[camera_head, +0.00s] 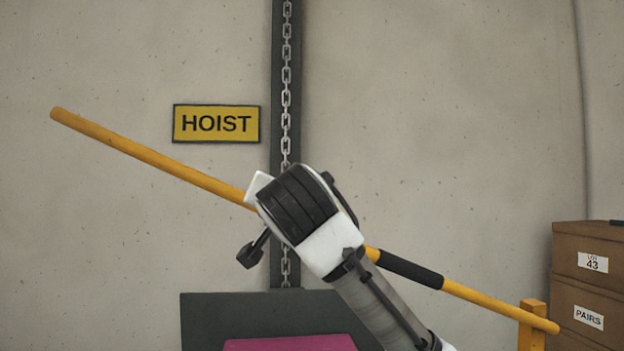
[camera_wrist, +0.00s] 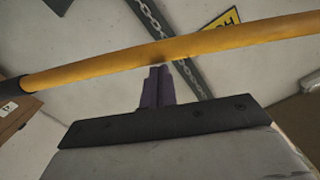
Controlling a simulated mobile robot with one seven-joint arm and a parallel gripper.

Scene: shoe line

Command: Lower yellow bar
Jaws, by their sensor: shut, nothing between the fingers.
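The yellow bar (camera_head: 150,157) slopes from the upper left down to the lower right in the head view. It has a black sleeve (camera_head: 411,269) on its lower right part. My arm's wrist covers the middle of the bar there, and my fingers are hidden. In the wrist view the bar (camera_wrist: 110,65) crosses the whole picture. My gripper (camera_wrist: 160,72) is shut and empty, its dark fingers side by side. Their tips meet the bar's edge in the picture; I cannot tell whether they touch it.
A yellow post (camera_head: 533,330) stands by the bar's lower right end. Brown boxes (camera_head: 580,285) are stacked at the right. A chain (camera_head: 286,75) hangs on a dark rail beside a HOIST sign (camera_head: 216,124). A dark panel (camera_head: 215,315) and a magenta surface (camera_head: 290,344) are below.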

